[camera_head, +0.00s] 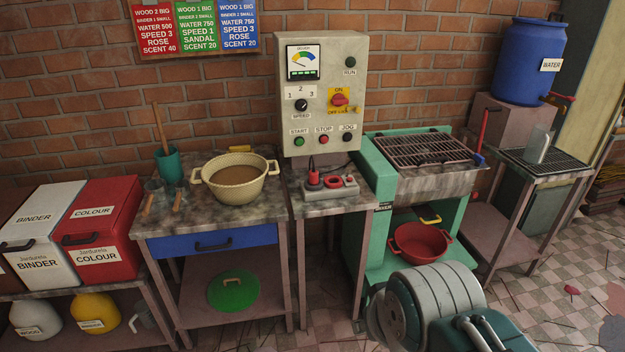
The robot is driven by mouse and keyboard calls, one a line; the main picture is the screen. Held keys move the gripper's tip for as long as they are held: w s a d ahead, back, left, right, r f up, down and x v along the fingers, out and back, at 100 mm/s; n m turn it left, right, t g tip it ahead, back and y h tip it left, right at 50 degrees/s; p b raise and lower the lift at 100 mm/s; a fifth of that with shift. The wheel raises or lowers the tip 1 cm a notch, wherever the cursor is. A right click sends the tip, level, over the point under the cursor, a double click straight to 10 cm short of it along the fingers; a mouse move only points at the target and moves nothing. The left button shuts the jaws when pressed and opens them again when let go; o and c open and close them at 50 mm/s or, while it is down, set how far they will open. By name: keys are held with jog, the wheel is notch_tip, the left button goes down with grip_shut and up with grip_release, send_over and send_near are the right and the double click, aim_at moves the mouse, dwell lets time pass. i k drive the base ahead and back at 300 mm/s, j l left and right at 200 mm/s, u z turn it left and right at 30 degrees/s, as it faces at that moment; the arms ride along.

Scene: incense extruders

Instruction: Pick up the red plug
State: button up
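A small red plug (313,177) with a dark cord rising from its top stands upright on the small table under the control panel. It is at the left end of a light grey socket block (346,191) with red parts on it. I cannot tell whether the plug sits in the block or beside it. My arm shows at the bottom right as grey and teal links, well to the right of and nearer than the plug. My gripper's fingers are not in view.
The control panel (322,130) hangs behind the plug. A pot (237,178) stands on the table to the left. The teal mixer stand (371,172) with a grated trough (436,178) is to the right. A red basin (420,243) sits below. Tiled floor is open at right.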

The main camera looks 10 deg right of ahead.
aim_at(314, 174)
jog(key=i+l+u, duration=0.15)
jog(key=i, duration=0.3)
jog(key=i+l+u, duration=0.1)
jog(key=i, duration=0.35)
jog(key=i+l+u, duration=0.15)
jog(key=i+l, duration=0.15)
jog(key=i+l+u, duration=0.15)
jog(key=i, duration=0.4)
jog(key=l, duration=0.15)
